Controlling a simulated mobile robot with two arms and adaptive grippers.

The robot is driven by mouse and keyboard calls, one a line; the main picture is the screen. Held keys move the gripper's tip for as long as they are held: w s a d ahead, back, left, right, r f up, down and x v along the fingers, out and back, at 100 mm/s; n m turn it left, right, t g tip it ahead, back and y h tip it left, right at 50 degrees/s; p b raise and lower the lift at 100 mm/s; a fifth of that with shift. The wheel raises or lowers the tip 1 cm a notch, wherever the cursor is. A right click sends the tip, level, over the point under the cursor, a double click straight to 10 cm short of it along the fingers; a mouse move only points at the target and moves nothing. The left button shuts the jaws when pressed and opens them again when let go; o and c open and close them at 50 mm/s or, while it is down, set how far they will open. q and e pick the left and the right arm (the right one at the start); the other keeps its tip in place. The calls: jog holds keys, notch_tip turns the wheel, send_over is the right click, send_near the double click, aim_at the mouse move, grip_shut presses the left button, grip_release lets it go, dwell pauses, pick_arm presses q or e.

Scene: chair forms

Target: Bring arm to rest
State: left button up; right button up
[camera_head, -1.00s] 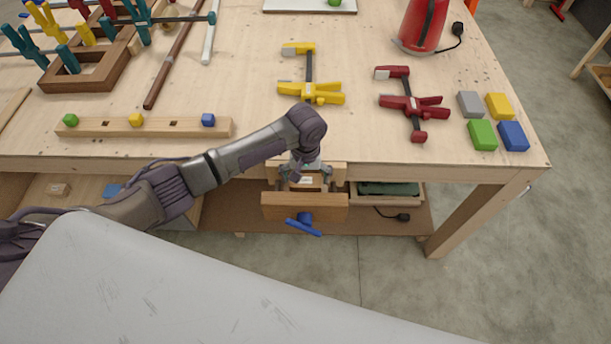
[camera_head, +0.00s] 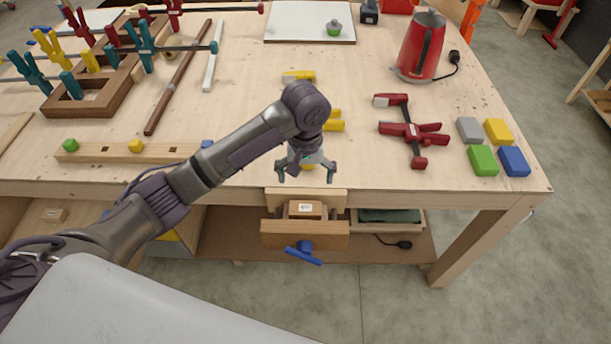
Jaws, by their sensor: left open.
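My left arm (camera_head: 232,148) reaches in from the left over the workbench (camera_head: 380,170). My left gripper (camera_head: 306,176) points down at the bench's front edge, its two fingers spread apart. A small yellow patch shows at the gripper; I cannot tell what it is. Below the gripper, apart from it, a small labelled wooden block (camera_head: 306,209) sits between the jaws of a wooden front vise (camera_head: 305,236) with a blue handle (camera_head: 303,254). My right gripper is not in view.
A yellow clamp (camera_head: 298,76) lies partly hidden behind my arm. A red clamp (camera_head: 412,132), colored blocks (camera_head: 484,160) and a red kettle (camera_head: 420,47) stand to the right. A wooden bar with colored cubes (camera_head: 110,152) lies left, near my forearm.

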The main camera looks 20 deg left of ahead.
pick_arm(q)
jog(key=shift+r, duration=0.1)
dwell(0.4)
